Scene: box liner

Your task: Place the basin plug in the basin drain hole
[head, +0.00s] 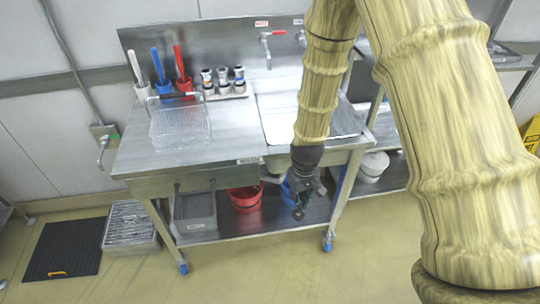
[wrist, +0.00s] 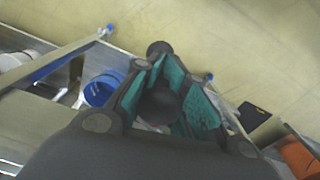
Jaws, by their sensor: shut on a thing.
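My gripper (head: 302,196) hangs in front of the sink stand's front edge, below the worktop level. In the wrist view its teal-padded fingers (wrist: 172,90) are closed around a dark round thing, the basin plug (wrist: 158,106). A dark round knob also shows at the fingertips there; I cannot tell whether it belongs to the plug. In the head view a small dark round end shows below the fingers. The basin (head: 275,128) is in the right part of the steel worktop, behind and above my gripper. My arm hides part of it, and the drain hole is not visible.
On the worktop stand a clear rack (head: 180,128), colored cups with brushes and a bottle tray (head: 228,92). A red bucket (head: 244,200) and grey bin (head: 195,212) sit on the lower shelf. The floor in front is clear.

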